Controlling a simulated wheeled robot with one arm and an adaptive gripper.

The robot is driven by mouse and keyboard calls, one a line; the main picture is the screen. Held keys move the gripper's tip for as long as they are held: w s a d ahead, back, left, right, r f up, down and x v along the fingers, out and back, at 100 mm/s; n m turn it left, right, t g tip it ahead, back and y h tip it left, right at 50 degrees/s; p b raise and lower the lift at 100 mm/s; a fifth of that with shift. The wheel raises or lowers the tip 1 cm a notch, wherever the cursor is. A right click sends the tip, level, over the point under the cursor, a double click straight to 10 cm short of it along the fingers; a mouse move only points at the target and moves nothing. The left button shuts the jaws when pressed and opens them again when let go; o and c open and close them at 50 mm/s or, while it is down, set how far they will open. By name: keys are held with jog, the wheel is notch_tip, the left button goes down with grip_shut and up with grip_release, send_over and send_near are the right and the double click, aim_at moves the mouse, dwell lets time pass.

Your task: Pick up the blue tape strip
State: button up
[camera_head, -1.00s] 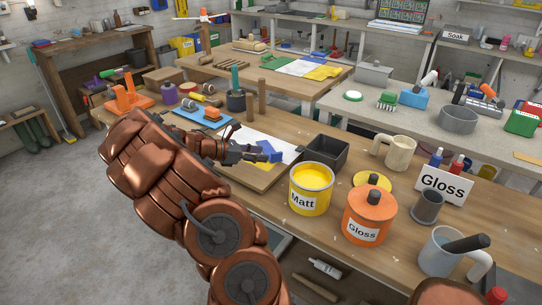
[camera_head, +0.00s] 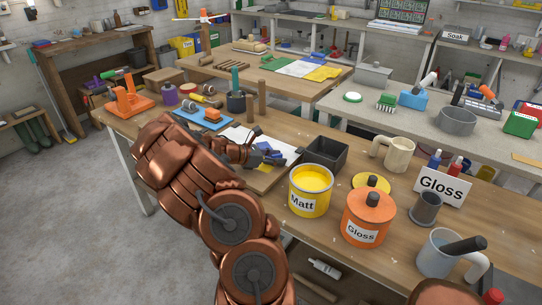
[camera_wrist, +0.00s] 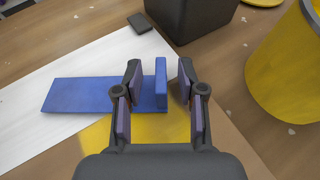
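The blue tape strip (camera_wrist: 85,94) lies flat across a white sheet and a yellow patch in the wrist view. A raised blue tab (camera_wrist: 160,84) stands at its right end. My gripper (camera_wrist: 158,70) is open, with one finger on each side of the tab. A gap shows on both sides, wider on the right. In the head view my gripper (camera_head: 272,159) is low over the work table, and the blue strip (camera_head: 264,148) is partly hidden by it.
A dark open box (camera_head: 327,151) stands just behind and right of my gripper. A yellow Matt tin (camera_head: 310,196) and an orange Gloss pot (camera_head: 368,216) stand further right. A blue tray (camera_head: 203,117) with an orange item lies to the left.

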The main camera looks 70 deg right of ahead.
grip_shut()
dwell(0.4)
